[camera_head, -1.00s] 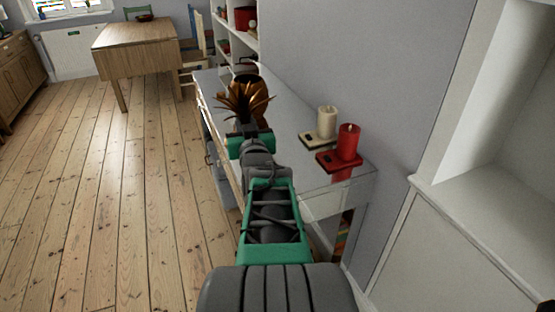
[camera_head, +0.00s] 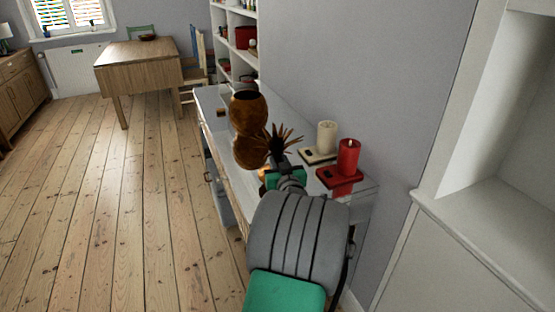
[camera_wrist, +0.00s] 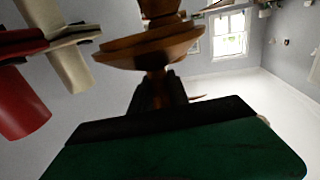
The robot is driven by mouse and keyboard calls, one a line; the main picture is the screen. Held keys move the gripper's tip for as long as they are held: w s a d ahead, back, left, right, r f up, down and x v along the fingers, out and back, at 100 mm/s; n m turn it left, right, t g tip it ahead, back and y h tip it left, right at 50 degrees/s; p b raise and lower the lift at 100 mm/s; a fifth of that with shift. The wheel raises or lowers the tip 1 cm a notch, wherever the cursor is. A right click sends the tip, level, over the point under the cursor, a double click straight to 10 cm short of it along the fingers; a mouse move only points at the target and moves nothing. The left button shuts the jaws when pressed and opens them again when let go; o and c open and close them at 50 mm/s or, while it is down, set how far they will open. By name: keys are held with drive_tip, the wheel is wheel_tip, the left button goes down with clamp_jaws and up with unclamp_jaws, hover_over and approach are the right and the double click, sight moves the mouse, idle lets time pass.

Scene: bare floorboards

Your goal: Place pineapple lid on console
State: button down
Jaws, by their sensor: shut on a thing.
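The pineapple lid, with brown spiky leaves (camera_head: 272,143), is above the near part of the glossy console (camera_head: 215,98) in the head view. In the wrist view, the lid's bronze, disc-like base (camera_wrist: 150,48) points away from my gripper. My gripper (camera_head: 284,170) is shut on the lid at its leafy end; its dark fingers (camera_wrist: 162,92) also show in the wrist view. The bronze pineapple jar (camera_head: 249,112) stands on the console beyond the lid, its dark mouth open. I cannot tell whether the lid touches the console.
A cream candle (camera_head: 327,138) and a red candle (camera_head: 348,157) stand on small bases at the console's right side, close to my gripper. The wall (camera_head: 350,60) runs behind them. A white shelf (camera_head: 232,50) stands past the console's far end. The floorboards (camera_head: 110,200) at left are clear.

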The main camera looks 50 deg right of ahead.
drive_tip(key=shift+f+b, duration=0.3)
drive_tip(key=shift+b, duration=0.15)
drive_tip(key=shift+f+b, duration=0.3)
drive_tip(key=shift+b, duration=0.2)
drive_tip(key=c, duration=1.3)
unclamp_jaws()
drive_tip(key=shift+a+f, duration=0.1)
drive_tip(key=shift+f, duration=0.1)
drive_tip(key=shift+o, duration=0.2)
drive_tip(key=shift+r+p, duration=0.2)
drive_tip(key=shift+p, duration=0.15)
drive_tip(key=shift+r+p, duration=0.45)
drive_tip(key=shift+p, duration=0.2)
drive_tip(key=b+v, duration=0.1)
drive_tip(key=v, duration=1)
drive_tip(key=shift+s+r, duration=0.1)
drive_tip(key=shift+s, duration=0.05)
drive_tip(key=shift+s+a, duration=0.2)
drive_tip(key=shift+s, duration=0.05)
